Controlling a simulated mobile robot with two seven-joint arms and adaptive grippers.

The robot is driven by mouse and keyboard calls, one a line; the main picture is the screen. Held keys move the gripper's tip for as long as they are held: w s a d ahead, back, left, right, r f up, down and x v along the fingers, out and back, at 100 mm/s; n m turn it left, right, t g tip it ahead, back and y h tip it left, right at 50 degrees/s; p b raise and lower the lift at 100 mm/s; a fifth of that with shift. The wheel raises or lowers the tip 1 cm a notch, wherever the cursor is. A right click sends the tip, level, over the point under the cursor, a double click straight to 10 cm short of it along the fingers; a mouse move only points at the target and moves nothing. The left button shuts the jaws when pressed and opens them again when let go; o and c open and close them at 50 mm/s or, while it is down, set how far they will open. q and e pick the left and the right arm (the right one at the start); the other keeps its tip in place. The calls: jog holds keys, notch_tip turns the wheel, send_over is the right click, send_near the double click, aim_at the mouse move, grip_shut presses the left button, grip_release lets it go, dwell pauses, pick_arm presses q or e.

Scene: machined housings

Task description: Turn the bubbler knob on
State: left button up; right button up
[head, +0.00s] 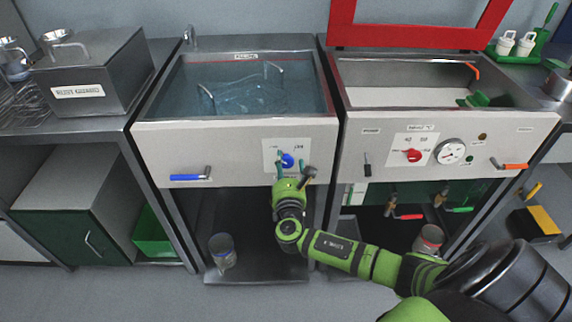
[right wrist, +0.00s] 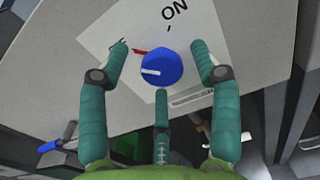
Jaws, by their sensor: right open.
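The blue bubbler knob (head: 287,161) is on a white plate on the front panel of the left, water-filled tank (head: 235,150). In the right wrist view the knob (right wrist: 162,70) has a white pointer line directed left, away from the "ON" label (right wrist: 174,9) at upper right. A small red mark (right wrist: 142,51) lies at its upper left. My right gripper (head: 293,174) is in front of the knob. In the wrist view its green fingers (right wrist: 163,62) are spread open, left, right and below the knob, with visible gaps. My left gripper is not in view.
A blue-handled lever (head: 190,177) is left on the same panel. The right tank has a red knob (head: 412,156), a gauge (head: 451,151) and an orange-handled lever (head: 510,165). A wire basket (head: 245,95) sits in the water. A jar (head: 222,250) stands below.

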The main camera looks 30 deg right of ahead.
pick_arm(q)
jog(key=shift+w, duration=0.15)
pick_arm(e)
jog(key=shift+w+d, duration=0.2)
jog(key=shift+w, duration=0.1)
